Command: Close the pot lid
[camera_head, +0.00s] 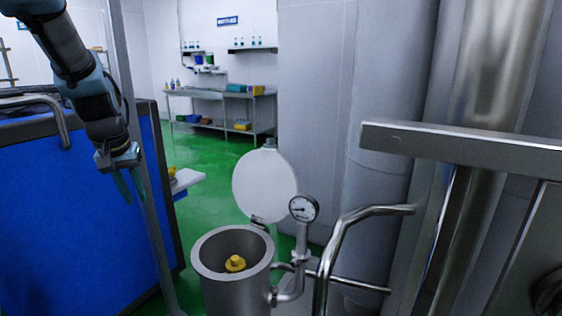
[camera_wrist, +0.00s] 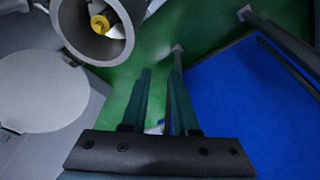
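The pot (camera_head: 238,283) is a grey metal cylinder standing open at the lower middle of the head view. A yellow knobbed thing (camera_head: 235,263) sits inside it. The round pale lid (camera_head: 264,186) stands raised on its hinge at the pot's back edge. In the wrist view the pot (camera_wrist: 68,27) is at the upper left and the lid (camera_wrist: 40,92) at the left. My gripper (camera_head: 134,187) hangs to the left of the pot and higher, apart from both pot and lid. Its two fingers (camera_wrist: 160,75) stand apart with nothing between them.
A pressure gauge (camera_head: 303,208) on a pipe stands right of the pot. A bent metal handrail (camera_head: 334,250) is further right. A blue panel (camera_head: 65,215) fills the left side. A metal table (camera_head: 220,94) stands at the back.

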